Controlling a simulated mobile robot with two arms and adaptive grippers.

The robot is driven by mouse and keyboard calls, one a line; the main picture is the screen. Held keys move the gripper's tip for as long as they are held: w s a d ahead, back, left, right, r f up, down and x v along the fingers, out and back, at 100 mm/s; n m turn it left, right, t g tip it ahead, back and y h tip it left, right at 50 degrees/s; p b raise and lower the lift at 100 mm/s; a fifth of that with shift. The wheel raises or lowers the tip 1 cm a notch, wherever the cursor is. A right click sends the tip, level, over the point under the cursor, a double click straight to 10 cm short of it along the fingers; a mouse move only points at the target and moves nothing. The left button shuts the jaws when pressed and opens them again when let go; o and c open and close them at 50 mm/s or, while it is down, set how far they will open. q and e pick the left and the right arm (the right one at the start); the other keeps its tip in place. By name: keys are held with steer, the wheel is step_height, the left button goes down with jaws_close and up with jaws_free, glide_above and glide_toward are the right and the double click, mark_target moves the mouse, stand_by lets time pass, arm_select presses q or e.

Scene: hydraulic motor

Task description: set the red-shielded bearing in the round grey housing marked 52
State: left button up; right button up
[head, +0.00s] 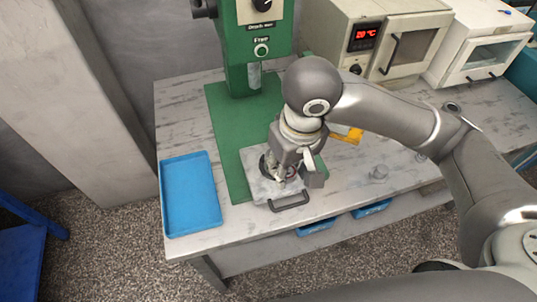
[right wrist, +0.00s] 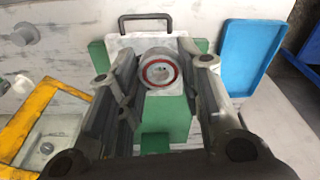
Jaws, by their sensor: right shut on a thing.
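The red-shielded bearing (right wrist: 158,72) shows in the right wrist view as a round grey piece with a red ring. My right gripper (right wrist: 157,70) is shut on it, one finger on each side. In the head view my right gripper (head: 282,178) points down over a light grey plate with a handle (head: 262,190), and only a bit of red shows between its fingers. The round grey housing cannot be made out clearly; the gripper and bearing cover the middle of the plate, and no 52 is legible. I cannot tell whether the bearing touches anything below. My left gripper is not in view.
A green press (head: 262,45) stands behind on its green base (head: 228,140). A blue tray (head: 188,195) lies at the left. A yellow-framed item (head: 347,135) and a small grey round part (head: 379,173) lie to the right. Ovens stand at the back right.

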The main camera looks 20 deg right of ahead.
steer(key=w+f, duration=0.3)
steer(key=w, duration=0.1)
steer(key=w+d+f, duration=0.1)
steer(key=w+f, duration=0.2)
steer(key=w, duration=0.2)
steer(key=w+d+f+p, duration=0.1)
steer(key=w+f, duration=0.2)
steer(key=w, duration=0.1)
steer(key=shift+w+f, duration=0.15)
steer(key=shift+w, duration=0.1)
step_height(320, 180, down, 3)
steer(key=shift+w+f+p, duration=0.15)
steer(key=shift+f+p, duration=0.05)
steer(key=shift+p, duration=0.5)
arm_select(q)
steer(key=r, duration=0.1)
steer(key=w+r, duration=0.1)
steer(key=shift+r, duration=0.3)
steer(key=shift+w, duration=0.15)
arm_select(e)
steer(key=shift+f, duration=0.15)
